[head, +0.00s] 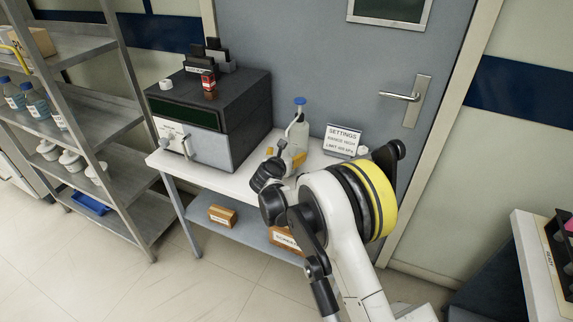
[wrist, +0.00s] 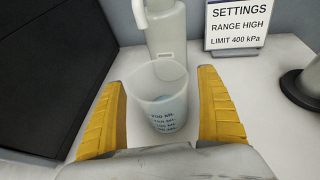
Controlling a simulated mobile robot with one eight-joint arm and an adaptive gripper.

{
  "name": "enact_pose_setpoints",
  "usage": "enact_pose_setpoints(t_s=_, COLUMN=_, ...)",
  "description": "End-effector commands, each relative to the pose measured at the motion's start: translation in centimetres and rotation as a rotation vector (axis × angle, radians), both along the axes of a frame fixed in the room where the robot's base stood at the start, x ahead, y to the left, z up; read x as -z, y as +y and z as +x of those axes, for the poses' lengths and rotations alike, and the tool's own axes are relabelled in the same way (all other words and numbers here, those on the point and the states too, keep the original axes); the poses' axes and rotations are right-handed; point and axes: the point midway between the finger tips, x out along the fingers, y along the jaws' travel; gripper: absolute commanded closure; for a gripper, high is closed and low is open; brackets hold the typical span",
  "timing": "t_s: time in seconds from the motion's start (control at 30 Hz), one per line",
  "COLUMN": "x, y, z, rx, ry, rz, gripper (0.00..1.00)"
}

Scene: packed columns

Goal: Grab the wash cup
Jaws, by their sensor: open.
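The wash cup (wrist: 162,98) is a translucent white cup with dark printed volume marks, upright on the white table in the wrist view. My gripper (wrist: 160,105) is open, with one yellow finger on each side of the cup and a visible gap at both sides. In the head view my gripper (head: 270,158) is over the table, in front of a wash bottle with a blue cap (head: 299,118). My arm and gripper hide the cup in the head view.
The bottle (wrist: 166,30) stands right behind the cup. A settings sign (head: 342,140) stands to the right, and a dark box-shaped machine (head: 235,115) to the left. A round-based dark object (wrist: 303,85) is at the right in the wrist view. Metal shelves (head: 105,120) stand at far left.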

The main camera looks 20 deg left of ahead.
Motion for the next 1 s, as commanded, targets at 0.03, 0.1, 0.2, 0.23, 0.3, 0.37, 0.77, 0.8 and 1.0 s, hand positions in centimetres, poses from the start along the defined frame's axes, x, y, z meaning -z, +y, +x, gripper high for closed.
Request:
enact_pose_setpoints(t_s=0.03, x=0.0, y=0.0, z=0.0, rx=0.000, ry=0.000, rz=0.000, gripper=0.16)
enact_pose_setpoints(t_s=0.1, x=0.0, y=0.0, z=0.0, rx=0.000, ry=0.000, rz=0.000, gripper=0.38)
enact_pose_setpoints(t_s=0.2, x=0.0, y=0.0, z=0.0, rx=0.000, ry=0.000, rz=0.000, gripper=0.68)
enact_pose_setpoints(t_s=0.23, x=0.0, y=0.0, z=0.0, rx=0.000, ry=0.000, rz=0.000, gripper=0.71)
enact_pose_setpoints(t_s=0.3, x=0.0, y=0.0, z=0.0, rx=0.000, ry=0.000, rz=0.000, gripper=0.71)
enact_pose_setpoints(t_s=0.37, x=0.0, y=0.0, z=0.0, rx=0.000, ry=0.000, rz=0.000, gripper=0.71)
enact_pose_setpoints(t_s=0.77, x=-2.0, y=0.0, z=0.0, rx=0.000, ry=0.000, rz=0.000, gripper=0.71)
enact_pose_setpoints(t_s=0.8, x=-2.5, y=0.0, z=0.0, rx=0.000, ry=0.000, rz=0.000, gripper=0.71)
enact_pose_setpoints(t_s=1.0, x=-3.7, y=0.0, z=-1.9, rx=-0.003, ry=0.000, rz=-0.001, gripper=0.71)
